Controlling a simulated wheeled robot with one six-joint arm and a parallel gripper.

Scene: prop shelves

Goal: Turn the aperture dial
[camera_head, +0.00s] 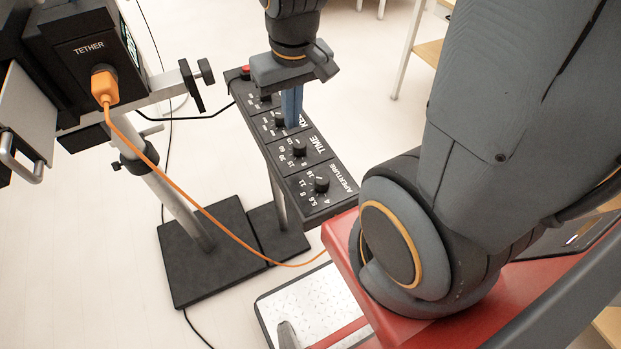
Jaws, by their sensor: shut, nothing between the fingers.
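The aperture dial (320,184) is a black knob at the near end of a long black control panel (335,204). White numbers and the word APERTURE are printed beside it. My gripper (292,122) points down over the panel, farther along it, by the KEY section. Its blue fingers are shut with nothing between them. They appear apart from the aperture dial, with the time dial (299,149) between. I cannot tell whether the fingertips touch the panel or the knob (278,119) beside them.
The panel stands on a post with a dark base plate (280,236). At left, a black device marked TETHER (88,47) holds an orange plug (104,87), whose orange cable (185,188) hangs below the panel. A wooden shelf (430,50) stands at upper right.

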